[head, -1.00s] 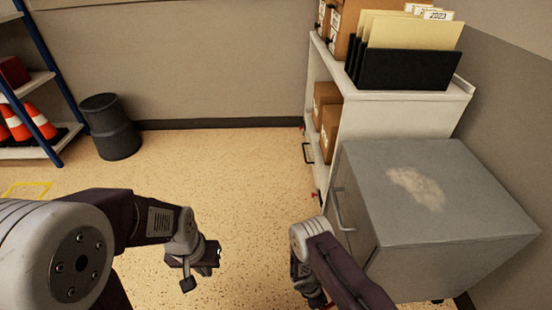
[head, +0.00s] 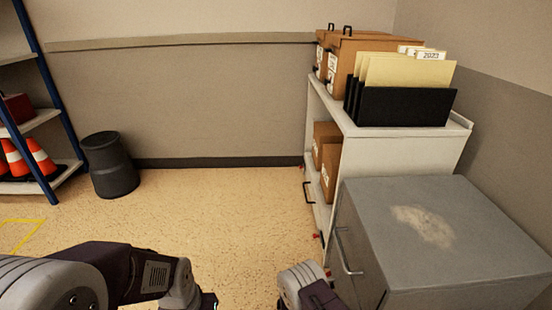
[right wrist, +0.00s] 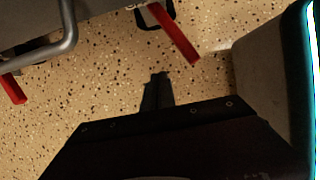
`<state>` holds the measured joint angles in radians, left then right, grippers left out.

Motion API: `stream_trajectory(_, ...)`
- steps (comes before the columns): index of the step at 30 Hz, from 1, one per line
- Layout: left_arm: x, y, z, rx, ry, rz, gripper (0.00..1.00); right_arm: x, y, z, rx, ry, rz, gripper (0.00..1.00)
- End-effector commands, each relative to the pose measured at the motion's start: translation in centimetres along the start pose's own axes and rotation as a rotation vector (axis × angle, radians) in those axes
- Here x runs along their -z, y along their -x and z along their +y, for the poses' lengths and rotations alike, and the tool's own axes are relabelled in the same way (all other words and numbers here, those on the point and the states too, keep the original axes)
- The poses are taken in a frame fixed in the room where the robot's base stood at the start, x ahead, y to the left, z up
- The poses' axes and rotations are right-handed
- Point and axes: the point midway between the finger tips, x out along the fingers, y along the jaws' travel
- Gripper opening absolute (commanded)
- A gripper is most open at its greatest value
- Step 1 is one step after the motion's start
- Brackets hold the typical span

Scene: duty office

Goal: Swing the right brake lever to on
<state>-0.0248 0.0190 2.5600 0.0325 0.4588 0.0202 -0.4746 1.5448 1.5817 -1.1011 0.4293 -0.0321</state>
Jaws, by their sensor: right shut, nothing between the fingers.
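Two red levers show under the cart's edge in the right wrist view. One red lever (right wrist: 180,36) slants down at top centre-right, and the other red lever (right wrist: 13,88) is at the left edge. In the head view only small red bits show low on the white cart (head: 385,160). My right gripper (right wrist: 157,78) is shut and empty, its tips a little below the right-hand lever in the wrist picture and seemingly apart from it. In the head view its fingers are below the frame. My left gripper (head: 208,300) barely shows at the bottom edge, its fingers cut off.
The cart carries boxes (head: 360,62) and folders (head: 405,95). A dark bin (head: 110,165) stands far left. Speckled floor between is clear.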

Motion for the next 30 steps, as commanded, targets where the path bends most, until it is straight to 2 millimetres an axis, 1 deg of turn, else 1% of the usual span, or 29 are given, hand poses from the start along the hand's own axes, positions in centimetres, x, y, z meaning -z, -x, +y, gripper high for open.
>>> stream_trajectory(24,0.2,1.6,0.0,0.000,0.000,0.000,0.00,3.8,7.0,0.1,-0.002,0.001,0.001,0.00)
stream_trajectory(30,0.2,1.8,0.0,0.000,0.000,0.000,0.00,4.6,8.5,0.1,-0.002,0.000,0.000,0.00)
